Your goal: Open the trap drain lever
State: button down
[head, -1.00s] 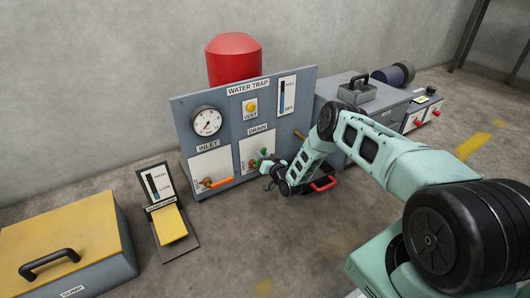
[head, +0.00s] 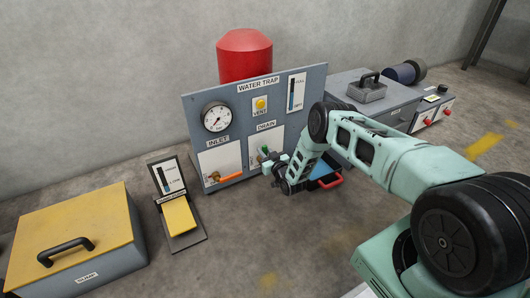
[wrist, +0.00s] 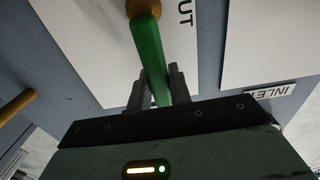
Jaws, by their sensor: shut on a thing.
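The green drain lever (head: 265,150) is on the white plate under the DRAIN label of the grey water trap panel (head: 200,96). In the wrist view the lever (wrist: 148,45) runs down from a brass fitting (wrist: 142,8). My gripper (wrist: 158,88) is shut on it, one finger on each side. In the head view my gripper (head: 268,166) is at the panel front, covering part of the lever and the drain fitting.
The orange inlet lever (head: 231,177) is left of my gripper. A blue tray with a red handle (head: 331,182) sits low beside my wrist. A yellow pedal (head: 179,216) and a yellow-lidded sump box (head: 75,225) are left. Open floor lies in front.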

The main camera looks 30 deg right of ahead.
jog(key=shift+f, duration=0.1)
jog(key=c, duration=1.3)
grip_release()
jog(key=s+p, duration=0.2)
jog(key=s, duration=0.3)
jog(key=s+p, duration=0.3)
jog(key=s, duration=0.3)
jog(key=s+p, duration=0.2)
jog(key=s, duration=0.4)
jog(key=shift+s+d+p, duration=0.25)
jog(key=shift+d+p, duration=0.05)
